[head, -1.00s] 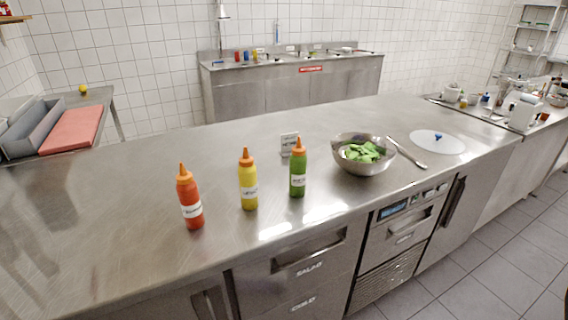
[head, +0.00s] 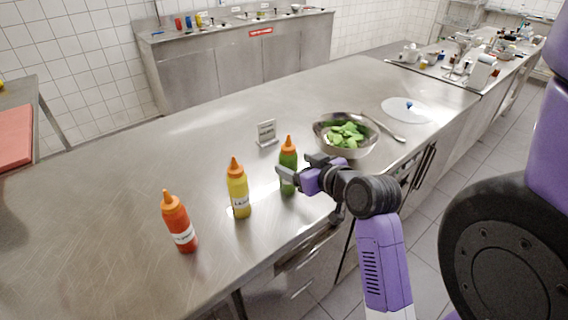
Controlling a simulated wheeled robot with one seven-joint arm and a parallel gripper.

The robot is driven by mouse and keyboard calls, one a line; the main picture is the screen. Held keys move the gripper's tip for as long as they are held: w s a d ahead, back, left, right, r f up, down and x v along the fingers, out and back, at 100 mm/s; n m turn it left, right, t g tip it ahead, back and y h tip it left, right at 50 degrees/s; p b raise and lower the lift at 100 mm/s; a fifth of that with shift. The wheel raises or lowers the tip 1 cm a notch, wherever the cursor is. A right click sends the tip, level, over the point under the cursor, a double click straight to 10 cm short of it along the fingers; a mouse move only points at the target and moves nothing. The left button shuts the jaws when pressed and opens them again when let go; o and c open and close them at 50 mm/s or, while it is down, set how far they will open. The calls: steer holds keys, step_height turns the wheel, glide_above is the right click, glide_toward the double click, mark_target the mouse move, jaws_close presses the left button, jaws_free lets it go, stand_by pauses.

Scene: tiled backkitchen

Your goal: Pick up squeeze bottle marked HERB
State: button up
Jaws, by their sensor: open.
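Three squeeze bottles with orange caps stand upright in a row on the steel counter (head: 130,190). The green bottle (head: 288,160) is at the right of the row, the yellow bottle (head: 237,184) in the middle and the red bottle (head: 176,215) at the left. My gripper (head: 286,175) is open at the green bottle, in front of its middle, and hides its label. I cannot tell whether a finger touches it. The labels on the yellow and red bottles are too small to read surely.
A steel bowl of green leaves (head: 319,140) stands close behind and right of my gripper. A small sign (head: 266,131) stands behind the bottles. A spoon (head: 386,128) and a white disc (head: 408,116) lie farther right. The counter's left part is clear.

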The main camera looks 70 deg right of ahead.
steer(key=p+x, duration=0.1)
steer(key=x, duration=0.6)
steer(key=shift+w+d, duration=0.25)
steer(key=c, duration=0.9)
